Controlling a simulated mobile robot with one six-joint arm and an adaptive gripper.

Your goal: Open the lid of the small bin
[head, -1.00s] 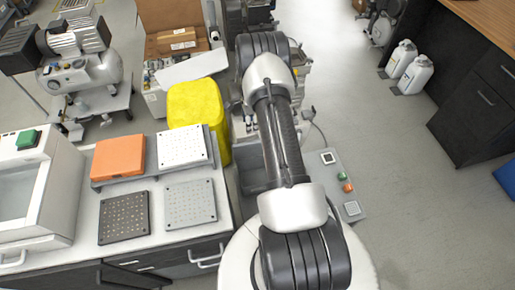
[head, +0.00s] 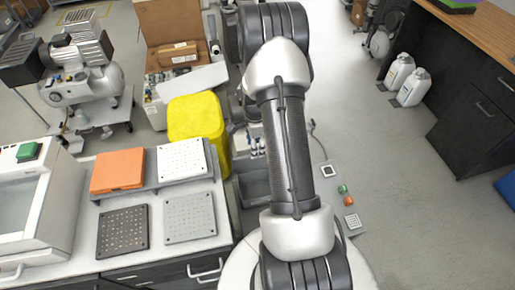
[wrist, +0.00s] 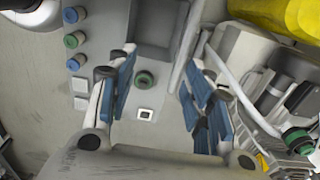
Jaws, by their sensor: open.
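The yellow bin (head: 198,118) stands at the end of the white counter, left of my arm in the head view. Its yellow top looks closed, and its right side is close to my arm. Part of the yellow bin also shows at the top right corner of the wrist view (wrist: 285,14). My gripper (wrist: 163,95) is open, with blue-padded fingers spread apart and nothing between them. It is apart from the bin and over a grey panel with buttons. In the head view my gripper cannot be made out.
The white counter (head: 165,252) holds an orange block (head: 117,170), perforated plates and a white machine (head: 30,205). A compressor (head: 82,75) stands behind it on a cart. A cardboard box (head: 165,25) is behind the bin.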

